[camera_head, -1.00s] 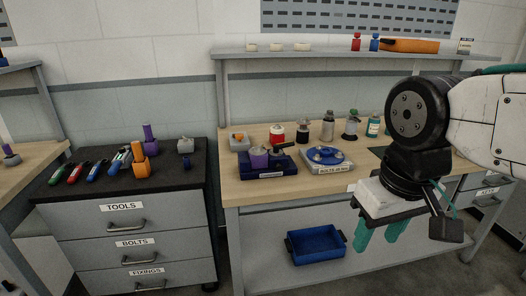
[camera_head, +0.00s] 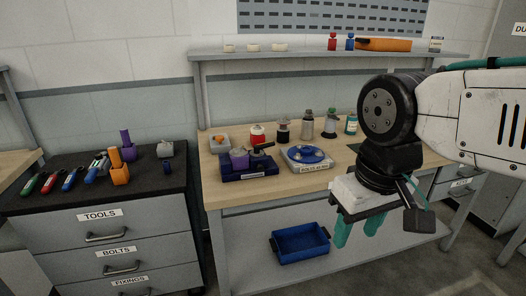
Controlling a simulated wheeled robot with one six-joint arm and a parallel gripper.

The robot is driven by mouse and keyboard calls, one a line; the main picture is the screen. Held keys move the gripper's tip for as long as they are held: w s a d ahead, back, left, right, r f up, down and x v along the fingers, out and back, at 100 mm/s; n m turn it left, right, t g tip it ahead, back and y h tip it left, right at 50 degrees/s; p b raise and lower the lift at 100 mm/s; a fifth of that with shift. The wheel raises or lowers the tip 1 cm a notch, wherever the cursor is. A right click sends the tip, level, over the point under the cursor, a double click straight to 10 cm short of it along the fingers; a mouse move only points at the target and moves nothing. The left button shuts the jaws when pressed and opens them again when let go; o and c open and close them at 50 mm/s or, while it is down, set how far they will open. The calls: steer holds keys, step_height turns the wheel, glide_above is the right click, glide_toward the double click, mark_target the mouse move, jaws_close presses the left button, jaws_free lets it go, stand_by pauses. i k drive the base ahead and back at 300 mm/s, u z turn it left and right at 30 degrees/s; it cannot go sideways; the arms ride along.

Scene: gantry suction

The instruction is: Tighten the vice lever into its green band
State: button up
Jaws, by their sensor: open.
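My gripper (camera_head: 357,230), with two teal fingers pointing down, hangs in front of the bench, to the right of and nearer than the vice. It is open and empty, and touches nothing that I can see.
A blue round fixture (camera_head: 306,154) sits right of the vice. Several bottles (camera_head: 307,124) stand behind. A blue bin (camera_head: 300,243) is on the lower shelf. A drawer cabinet (camera_head: 110,235) with tools on top stands left. An overhead shelf (camera_head: 290,55) runs above the bench.

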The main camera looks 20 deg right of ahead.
mark_target(258, 147)
steer(key=z, duration=0.35)
steer(key=i, duration=1)
steer(key=u, duration=0.2)
